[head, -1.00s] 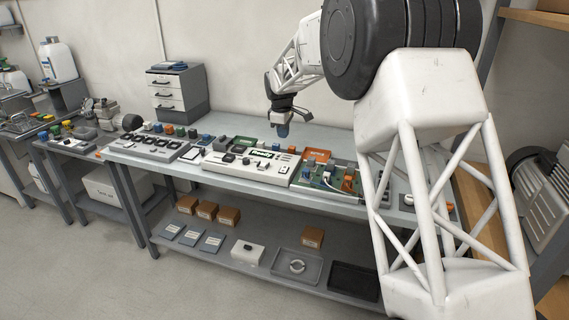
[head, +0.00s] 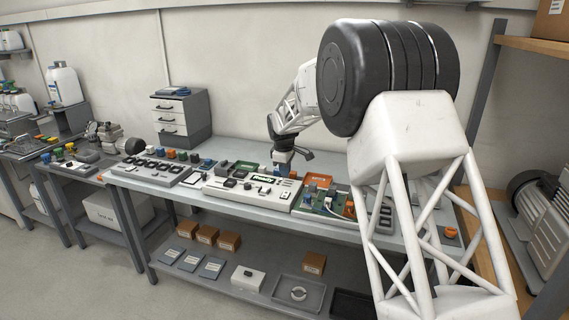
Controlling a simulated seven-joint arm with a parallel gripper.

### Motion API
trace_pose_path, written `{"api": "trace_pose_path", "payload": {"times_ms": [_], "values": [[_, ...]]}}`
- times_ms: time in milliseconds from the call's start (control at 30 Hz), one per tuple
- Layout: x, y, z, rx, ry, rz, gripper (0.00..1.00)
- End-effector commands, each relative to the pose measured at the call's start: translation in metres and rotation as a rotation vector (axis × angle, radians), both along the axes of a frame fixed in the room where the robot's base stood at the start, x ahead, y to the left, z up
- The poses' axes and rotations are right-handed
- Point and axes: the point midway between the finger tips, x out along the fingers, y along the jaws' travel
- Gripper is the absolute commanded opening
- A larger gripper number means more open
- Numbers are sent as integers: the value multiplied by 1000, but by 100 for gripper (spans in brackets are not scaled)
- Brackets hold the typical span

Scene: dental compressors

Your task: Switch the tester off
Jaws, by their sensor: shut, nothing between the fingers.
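The tester appears to be the cream-white box (head: 232,197) in the middle of the bench, with a lit green display (head: 262,179) and several small dark knobs or switches on its top. Which control is its power switch is too small to tell. My gripper (head: 281,170) points down just above the back right part of the tester, close to the right end of the display. Its fingers are shut and empty. I cannot tell whether the fingertips touch the tester; they partly cover its back edge.
A green circuit board (head: 325,201) with orange and grey parts sits right of the tester. A dark-keyed panel (head: 152,171) stands to the left, with coloured blocks behind it. A drawer unit (head: 181,118) stands at the back. Small boxes and trays lie on the lower shelf (head: 222,272).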

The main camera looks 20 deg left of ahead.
Motion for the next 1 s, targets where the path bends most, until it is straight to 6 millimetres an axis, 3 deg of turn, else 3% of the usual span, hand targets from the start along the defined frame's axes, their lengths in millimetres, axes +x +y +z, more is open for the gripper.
{"api": "trace_pose_path", "payload": {"times_ms": [500,1000], "values": [[9,0,-74,-1,1,0,0],[11,0,-88,0,-1,0,0]]}}
